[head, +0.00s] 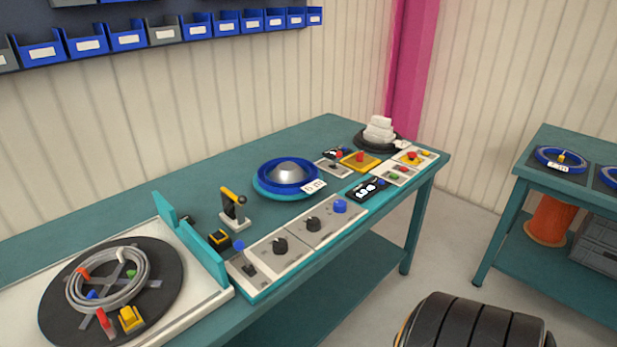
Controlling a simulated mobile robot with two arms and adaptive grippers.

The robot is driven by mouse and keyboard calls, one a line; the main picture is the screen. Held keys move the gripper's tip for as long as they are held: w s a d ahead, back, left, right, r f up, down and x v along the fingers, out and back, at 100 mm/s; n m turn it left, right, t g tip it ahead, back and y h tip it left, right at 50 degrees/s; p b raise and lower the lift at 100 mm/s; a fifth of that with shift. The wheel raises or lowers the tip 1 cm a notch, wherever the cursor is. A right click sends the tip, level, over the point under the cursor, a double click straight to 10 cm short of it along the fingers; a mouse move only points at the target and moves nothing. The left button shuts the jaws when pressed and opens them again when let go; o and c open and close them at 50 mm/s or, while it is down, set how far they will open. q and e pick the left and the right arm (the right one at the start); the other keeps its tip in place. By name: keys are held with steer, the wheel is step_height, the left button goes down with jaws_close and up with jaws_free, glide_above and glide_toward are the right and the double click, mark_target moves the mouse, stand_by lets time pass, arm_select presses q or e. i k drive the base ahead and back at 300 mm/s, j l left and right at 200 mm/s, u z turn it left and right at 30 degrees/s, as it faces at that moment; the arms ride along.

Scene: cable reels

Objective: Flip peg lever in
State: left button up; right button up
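A black round winding disc (58,318) lies flat at the left end of the teal bench. A loop of grey cable (72,289) rests on it around several coloured pegs. A red peg (83,272), a blue peg (92,295), a green peg (131,274) and a white peg (121,256) show by the loop. A red lever-like piece (103,319) and a yellow block (130,319) sit at the disc's near edge. I cannot tell which piece is the peg lever or which way it is flipped. Neither gripper is in view.
A stand with a yellow-topped handle (232,200) and a grey control panel (280,246) with knobs are right of the disc. A blue reel (268,170) lies behind. A dark ribbed rounded object (475,322) is at bottom right. A second teal table (548,137) stands right.

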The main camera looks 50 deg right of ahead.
mark_target(238, 245)
steer(key=z, duration=1.15)
